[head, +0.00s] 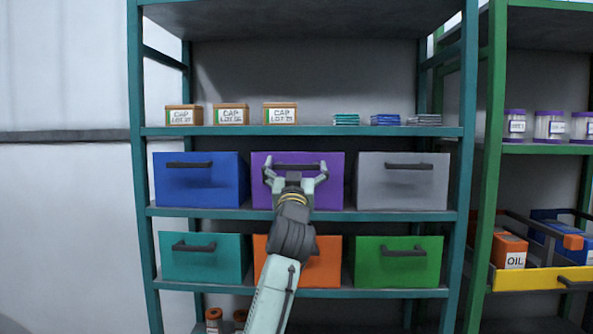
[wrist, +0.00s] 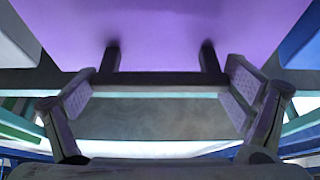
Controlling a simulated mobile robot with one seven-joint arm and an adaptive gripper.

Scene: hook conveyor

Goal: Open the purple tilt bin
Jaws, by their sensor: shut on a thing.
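The purple tilt bin (head: 334,190) sits in the middle of the shelf row in the head view, its front about in line with its neighbours. Its purple face fills the top of the wrist view (wrist: 160,35). Its dark bar handle (wrist: 160,77) runs across the wrist view on two posts. My gripper (head: 296,172) is at the bin's front, its fingers spread wide along the bar. In the wrist view my gripper (wrist: 160,93) has one finger at each end of the handle and is shut on it lengthwise. My arm hides the lower middle of the bin in the head view.
A blue bin (head: 200,190) and a grey bin (head: 405,190) flank the purple one. Teal (head: 205,265), orange (head: 325,268) and green (head: 397,270) bins sit below. Small boxes (head: 230,115) and flat packs (head: 385,119) lie on the shelf above. A green-framed rack (head: 485,180) stands at right.

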